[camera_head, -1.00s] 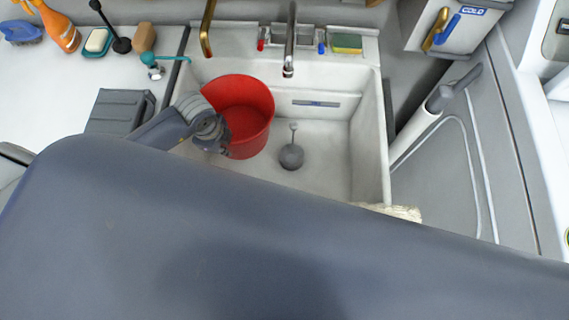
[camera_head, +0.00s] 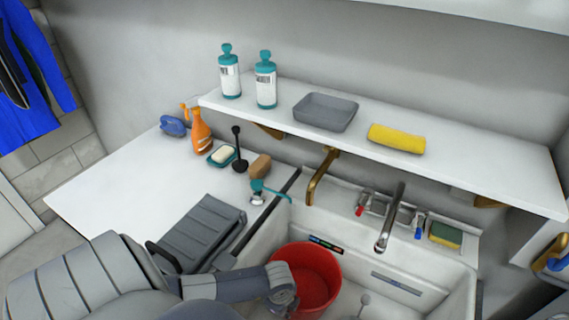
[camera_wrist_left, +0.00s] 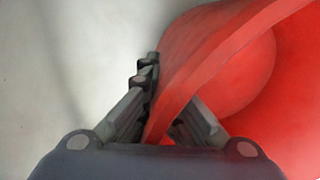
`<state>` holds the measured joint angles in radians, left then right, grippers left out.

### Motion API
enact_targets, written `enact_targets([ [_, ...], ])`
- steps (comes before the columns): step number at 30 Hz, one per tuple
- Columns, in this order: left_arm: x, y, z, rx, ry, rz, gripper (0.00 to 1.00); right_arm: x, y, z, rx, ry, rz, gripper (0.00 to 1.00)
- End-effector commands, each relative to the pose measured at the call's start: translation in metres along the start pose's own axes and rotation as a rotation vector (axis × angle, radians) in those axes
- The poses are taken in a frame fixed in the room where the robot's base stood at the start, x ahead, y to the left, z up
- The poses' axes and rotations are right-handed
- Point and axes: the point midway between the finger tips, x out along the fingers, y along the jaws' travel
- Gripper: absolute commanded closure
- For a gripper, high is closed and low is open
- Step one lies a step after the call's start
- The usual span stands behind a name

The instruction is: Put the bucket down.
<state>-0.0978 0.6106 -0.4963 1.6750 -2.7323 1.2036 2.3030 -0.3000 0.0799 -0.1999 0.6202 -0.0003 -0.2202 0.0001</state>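The red bucket (camera_head: 318,274) is inside the white sink (camera_head: 427,292), at its left side, in the head view. Its base is hidden, so I cannot tell if it touches the sink floor. My left gripper (camera_head: 287,301) is at the bucket's left rim. In the left wrist view, the red bucket wall (camera_wrist_left: 205,60) runs between the two fingers of my left gripper (camera_wrist_left: 170,100), one outside and one inside. The gripper looks shut on this wall. My right gripper is not in view.
A ridged grey rack (camera_head: 203,232) lies left of the sink.

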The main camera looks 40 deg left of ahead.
Motion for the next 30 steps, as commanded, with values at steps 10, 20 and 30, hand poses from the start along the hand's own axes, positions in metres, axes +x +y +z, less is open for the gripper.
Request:
enact_targets([
  [10, 0.020, 0.002, 0.000, 0.001, 0.001, -0.002, 1.00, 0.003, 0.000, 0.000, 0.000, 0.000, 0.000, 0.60],
  [20, 0.022, 0.002, 0.000, 0.001, 0.000, 0.000, 0.75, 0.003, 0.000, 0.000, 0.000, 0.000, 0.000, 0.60],
  [30, 0.018, 0.002, 0.000, 0.001, 0.000, -0.001, 0.75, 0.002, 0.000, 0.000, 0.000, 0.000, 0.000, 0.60],
])
